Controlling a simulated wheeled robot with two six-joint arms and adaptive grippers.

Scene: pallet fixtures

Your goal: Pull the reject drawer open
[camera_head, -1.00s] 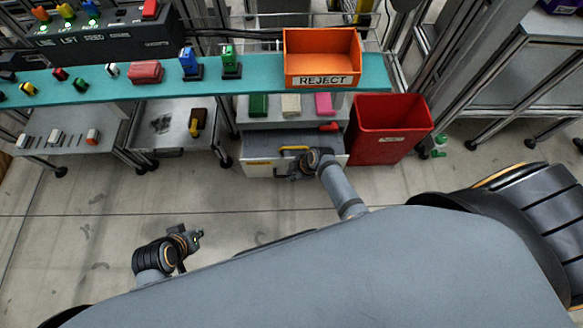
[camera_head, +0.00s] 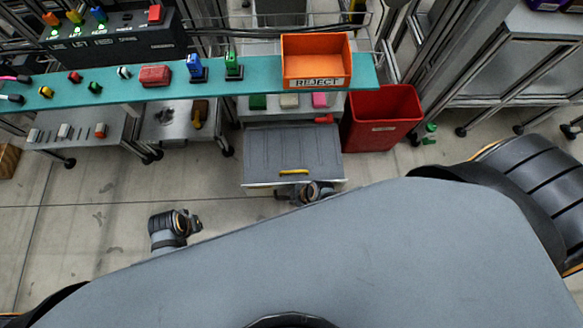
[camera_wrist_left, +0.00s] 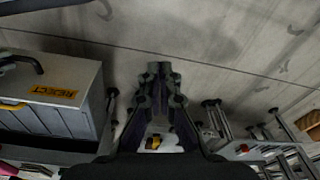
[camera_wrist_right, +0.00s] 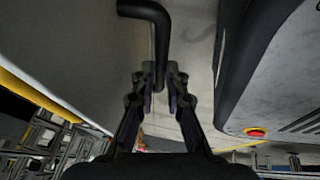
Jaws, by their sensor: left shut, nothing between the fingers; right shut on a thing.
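The reject drawer (camera_head: 290,150) stands pulled out toward me beneath the teal shelf, its grey inside showing from above in the head view. A yellow strip (camera_head: 294,172) lies near its front edge. In the left wrist view its pale front carries an orange REJECT label (camera_wrist_left: 54,92). My right gripper (camera_wrist_right: 160,76) is shut on the drawer's black bar handle (camera_wrist_right: 154,25); in the head view my wrist partly hides this grip. My left gripper (camera_wrist_left: 158,70) is shut and empty, out over the floor left of the drawer.
An orange REJECT bin (camera_head: 316,62) sits on the teal shelf (camera_head: 205,87) above the drawer. A red bin (camera_head: 384,118) stands on the floor right of the drawer. A metal side table (camera_head: 182,122) stands to the left. The floor in front is open.

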